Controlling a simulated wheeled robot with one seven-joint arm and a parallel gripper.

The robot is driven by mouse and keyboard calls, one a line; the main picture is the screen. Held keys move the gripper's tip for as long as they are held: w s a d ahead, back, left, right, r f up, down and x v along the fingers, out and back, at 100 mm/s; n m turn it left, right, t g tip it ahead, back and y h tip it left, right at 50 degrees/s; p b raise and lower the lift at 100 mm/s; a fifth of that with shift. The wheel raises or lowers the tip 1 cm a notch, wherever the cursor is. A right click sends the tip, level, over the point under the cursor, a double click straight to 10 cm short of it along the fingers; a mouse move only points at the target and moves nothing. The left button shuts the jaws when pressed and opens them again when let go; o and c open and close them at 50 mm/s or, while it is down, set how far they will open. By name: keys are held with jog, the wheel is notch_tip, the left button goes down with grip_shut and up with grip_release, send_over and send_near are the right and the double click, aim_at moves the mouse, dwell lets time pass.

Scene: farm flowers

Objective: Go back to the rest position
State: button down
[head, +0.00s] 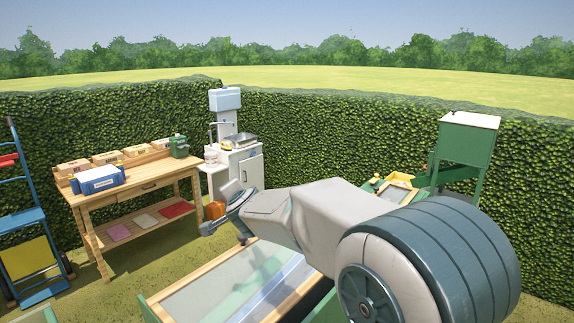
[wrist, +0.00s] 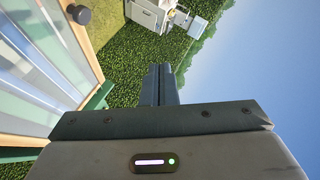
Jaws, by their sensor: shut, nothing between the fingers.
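My arm stretches across the right half of the head view, over a wooden-framed glazed bed (head: 190,297). My gripper (head: 205,229) is at the arm's far left end, above the bed's back edge. In the wrist view my gripper (wrist: 160,72) has its two dark fingers pressed together, with nothing between them. The wrist view is tilted on its side, and the glazed frame (wrist: 42,50) shows at its left. A small orange-brown thing (head: 216,210) shows beside the gripper in the head view; I cannot tell what it is.
A wooden workbench (head: 143,192) with boxes and a blue-white case (head: 97,179) stands at the left. A white cabinet (head: 239,170) with a scale stands behind the gripper. A blue ladder-like cart (head: 30,230) is far left. A green stand (head: 466,140) is at right. Hedges enclose the area.

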jog(key=s+d+f+n+g+h+b, duration=0.1)
jog(key=s+d+f+n+g, duration=0.2)
jog(key=s+d, duration=0.6)
jog(key=s+d+f+n+g+h+b, duration=0.2)
jog(key=s+d+f+g, duration=0.1)
jog(key=s+d+f, duration=0.4)
jog(key=s+d+f+n+g+h+b, duration=0.1)
jog(key=s+d+f+n+g, duration=0.2)
jog(key=s+d, duration=0.9)
jog(key=s+f, duration=0.2)
jog(key=s, duration=0.4)
jog(key=shift+s+d+f+n+g, duration=0.15)
jog(key=shift+s+f+n+g, duration=0.1)
jog(key=shift+s+n+g, duration=0.05)
